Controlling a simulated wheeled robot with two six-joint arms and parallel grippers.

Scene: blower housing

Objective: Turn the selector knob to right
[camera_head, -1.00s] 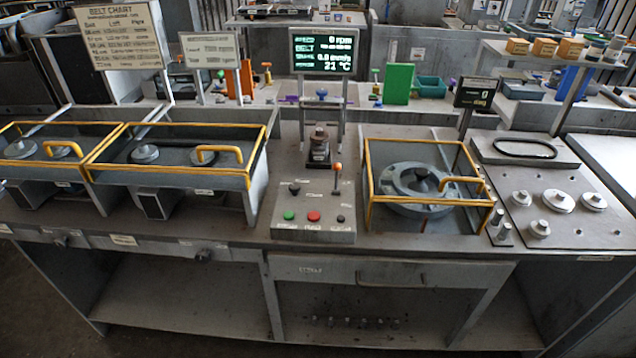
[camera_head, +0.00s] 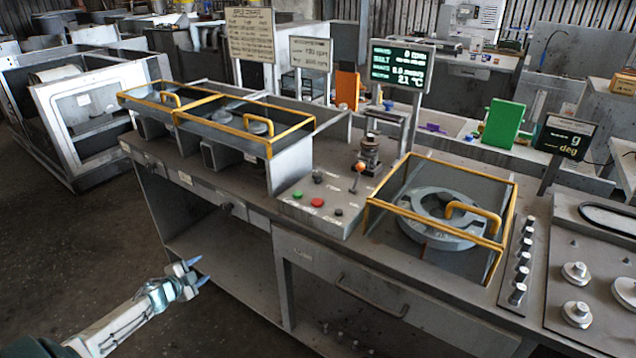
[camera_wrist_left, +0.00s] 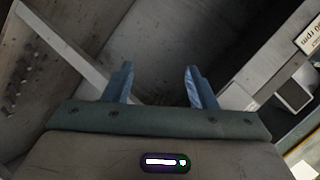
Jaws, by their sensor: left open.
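The grey control panel (camera_head: 305,213) on the bench carries a dark knob (camera_head: 318,177) at its back left, a green button (camera_head: 297,194), a red button (camera_head: 317,202) and a small dark knob (camera_head: 338,211). An orange-tipped lever (camera_head: 358,170) stands at its back right. I cannot tell which knob is the selector knob, or its setting. My left gripper (camera_head: 203,271) is open and empty, in front of the bench, low and well left of the panel. In the left wrist view its two blue fingers (camera_wrist_left: 159,70) stand apart with nothing between them. My right gripper is not in view.
Yellow-framed glass covers (camera_head: 215,118) stand left of the panel. Another yellow-framed cover (camera_head: 440,215) over a round grey housing stands close on its right. A drawer handle (camera_head: 370,297) juts from the bench front. The floor (camera_head: 80,250) at left is clear.

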